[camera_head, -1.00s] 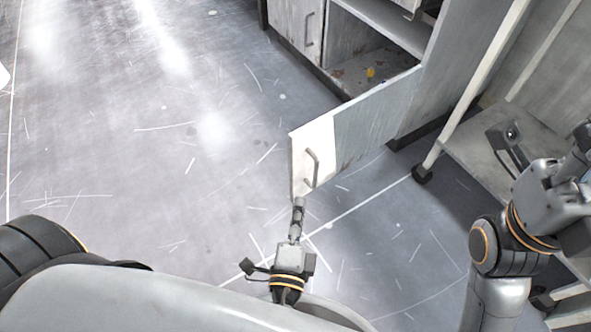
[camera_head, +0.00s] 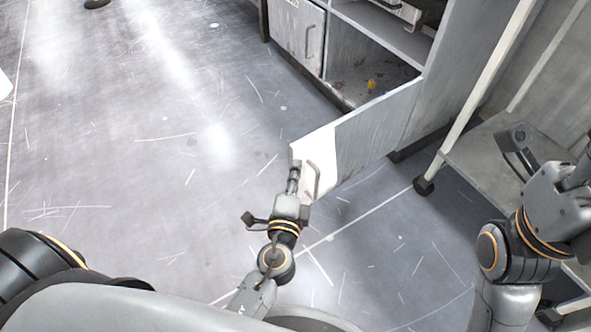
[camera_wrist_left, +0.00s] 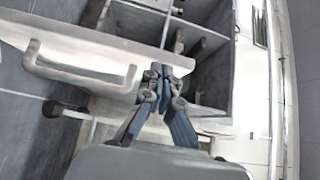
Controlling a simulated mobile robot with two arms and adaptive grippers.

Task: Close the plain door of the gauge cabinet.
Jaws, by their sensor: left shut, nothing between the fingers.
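The plain door (camera_head: 372,130) of the gauge cabinet (camera_head: 460,75) stands swung open, with its handle (camera_head: 313,180) near the free end. My left gripper (camera_head: 295,167) is shut and empty, at the door's free edge on the left of the handle. I cannot tell whether it touches the door. In the left wrist view, the shut fingertips (camera_wrist_left: 160,72) are by the door's end, and the door's handle (camera_wrist_left: 82,72) is to their left. My right gripper (camera_head: 518,150) is at the right; its jaws are unclear.
Another cabinet door (camera_head: 297,38) with a handle is shut at the top. The open compartment (camera_head: 360,78) holds a small yellow item (camera_head: 372,85). A wheeled rack (camera_head: 480,165) stands to the right. The floor (camera_head: 150,150) on the left is clear.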

